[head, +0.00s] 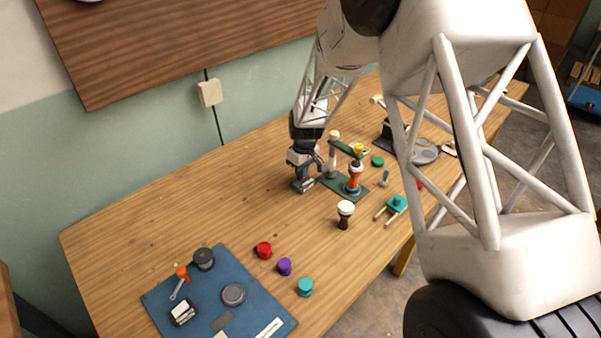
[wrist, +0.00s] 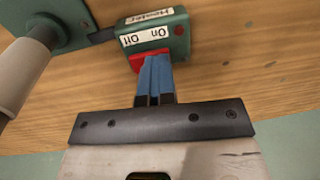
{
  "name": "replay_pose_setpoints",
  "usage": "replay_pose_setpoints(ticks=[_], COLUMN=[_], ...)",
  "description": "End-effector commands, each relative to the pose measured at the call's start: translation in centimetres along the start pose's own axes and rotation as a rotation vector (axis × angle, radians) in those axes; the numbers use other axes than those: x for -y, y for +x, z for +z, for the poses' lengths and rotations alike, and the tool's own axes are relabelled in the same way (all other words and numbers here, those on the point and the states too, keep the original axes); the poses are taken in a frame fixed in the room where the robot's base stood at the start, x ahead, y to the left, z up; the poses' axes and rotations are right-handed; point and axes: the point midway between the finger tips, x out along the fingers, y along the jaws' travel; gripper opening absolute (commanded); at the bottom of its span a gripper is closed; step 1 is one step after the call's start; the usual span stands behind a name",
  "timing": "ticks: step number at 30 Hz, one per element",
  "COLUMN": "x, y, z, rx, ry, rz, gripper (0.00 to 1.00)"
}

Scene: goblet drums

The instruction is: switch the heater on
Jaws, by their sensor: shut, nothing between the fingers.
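The heater switch box (wrist: 182,42) is a small green box with white labels reading "Heater", "On" and "Off", upside down in the wrist view. A red switch (wrist: 136,64) shows on its near side, below the "Off" word. My gripper (wrist: 155,62) has its blue fingers shut and empty, with the tips right at the red switch and covering part of it. I cannot tell whether they touch it or which way it is set. In the head view the box (head: 303,187) sits on the table below my gripper (head: 302,176).
A green base plate (head: 340,186) with an orange and white post stands right beside the box. A black and white goblet drum (head: 345,214) stands in front. A blue mat (head: 262,311) with parts lies at front left. The wooden table (head: 150,225) is clear at left.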

Motion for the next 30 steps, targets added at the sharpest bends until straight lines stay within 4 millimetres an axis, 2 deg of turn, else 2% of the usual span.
replay_pose_setpoints(ticks=[1, 17, 23, 30], x=[-0.2, -0.6, -0.6, -0.6], y=[1.7, 1.6, 0.4, -3.3], z=[0.5, 0.8, 0.8, 0.1], rx=[0.013, 0.016, 0.015, -0.001], ry=[0.002, 0.004, 0.004, 0.002], rz=[-0.006, -0.006, -0.006, 0.004], gripper=[0.0, 0.0, 0.0, 0.0])
